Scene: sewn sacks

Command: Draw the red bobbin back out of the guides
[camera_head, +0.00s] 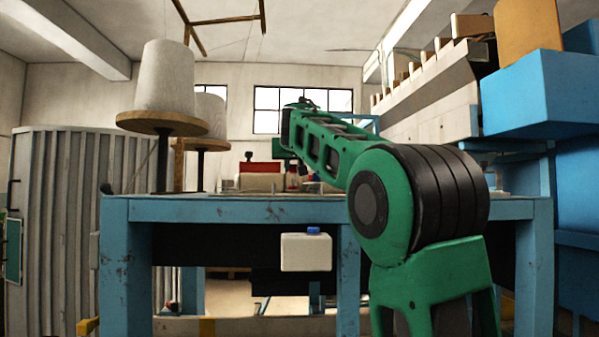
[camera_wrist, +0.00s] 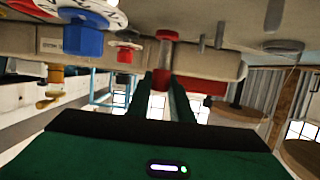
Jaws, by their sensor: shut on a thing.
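The red bobbin (camera_wrist: 164,52) shows in the wrist view as a spool with red ends and a paler, greyish middle. Its red end nearer me sits between the two dark green fingers of my gripper (camera_wrist: 162,82), which is shut on it. The far red end reaches up to the pale machine surface (camera_wrist: 120,22). Short grey pins (camera_wrist: 210,40) stand to the right of the bobbin, apart from it; I cannot tell whether these are the guides. In the head view my arm reaches over the blue table, and the bobbin cannot be made out clearly.
In the head view, large thread cones (camera_head: 165,78) on round stands are at the left of the blue table (camera_head: 240,209). Blue shelving (camera_head: 540,95) is at the right.

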